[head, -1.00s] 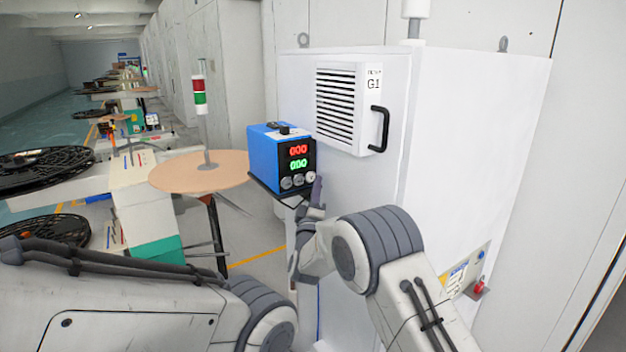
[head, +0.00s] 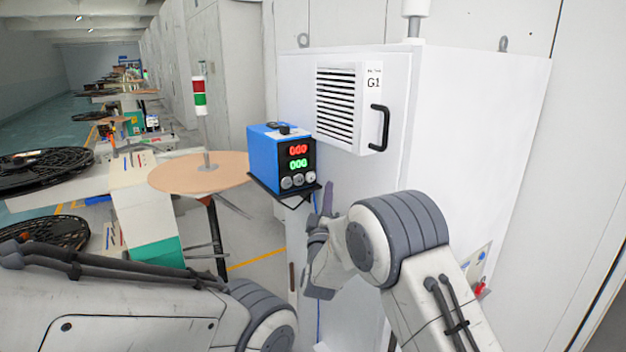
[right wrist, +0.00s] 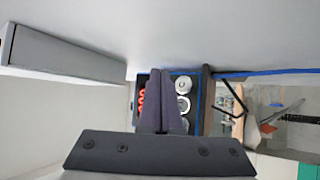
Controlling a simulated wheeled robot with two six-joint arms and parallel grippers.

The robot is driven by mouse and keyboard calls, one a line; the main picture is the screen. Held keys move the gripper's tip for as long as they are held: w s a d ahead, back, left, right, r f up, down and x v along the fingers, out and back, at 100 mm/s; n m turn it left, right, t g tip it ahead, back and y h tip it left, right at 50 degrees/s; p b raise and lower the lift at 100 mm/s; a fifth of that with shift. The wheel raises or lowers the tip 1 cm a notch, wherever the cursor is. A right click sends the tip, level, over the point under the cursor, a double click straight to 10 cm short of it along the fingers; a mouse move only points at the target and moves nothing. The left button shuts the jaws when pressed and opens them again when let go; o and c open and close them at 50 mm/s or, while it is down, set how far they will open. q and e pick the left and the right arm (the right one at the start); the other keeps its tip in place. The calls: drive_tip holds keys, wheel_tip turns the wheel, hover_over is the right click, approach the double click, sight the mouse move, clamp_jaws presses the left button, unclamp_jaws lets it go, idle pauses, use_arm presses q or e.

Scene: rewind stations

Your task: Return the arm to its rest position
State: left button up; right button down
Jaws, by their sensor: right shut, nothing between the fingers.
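My right arm reaches in from the lower right in the head view. Its gripper (head: 328,190) is shut and empty, with its slim dark fingers pointing up just right of and below the blue power box (head: 270,160). In the right wrist view the closed fingers (right wrist: 160,80) stand in front of the box's face, covering part of its red display and knobs (right wrist: 183,100); they hold nothing. My left arm shows at the lower left of the head view, but its gripper is out of view.
The box sits on a small dark shelf (head: 262,185) beside the white cabinet (head: 470,130), which has a vent panel and black handle (head: 379,128). A round tan disc (head: 190,178) is to the left. A red switch (head: 480,288) is low on the cabinet.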

idle(0.4)
drive_tip(key=s+a+f+g+y, duration=0.2)
drive_tip(key=s+a+g+y, duration=0.3)
drive_tip(key=a+g+y, duration=0.15)
drive_tip(key=s+a+f+m+g, duration=0.1)
drive_tip(key=s+f+g, duration=0.15)
drive_tip(key=s, duration=0.45)
drive_tip(key=s+a+f+m+g, duration=0.1)
drive_tip(key=s+f+g, duration=0.1)
drive_tip(key=s+g, duration=0.3)
drive_tip(key=s+d+f+m+g+h, duration=0.1)
drive_tip(key=s+d+f+g, duration=0.1)
drive_tip(key=s, duration=0.8)
drive_tip(key=s+d+f+m+g+h, duration=0.1)
drive_tip(key=s+d+f+m+g, duration=0.1)
drive_tip(key=s+d+g, duration=0.2)
drive_tip(key=s+d+f+m+g+h, duration=0.1)
drive_tip(key=s+d, duration=0.6)
drive_tip(key=s, duration=0.9)
drive_tip(key=shift+d+f+g+h, duration=0.15)
drive_tip(key=shift+f+g+h, duration=0.35)
drive_tip(key=shift+g, duration=0.5)
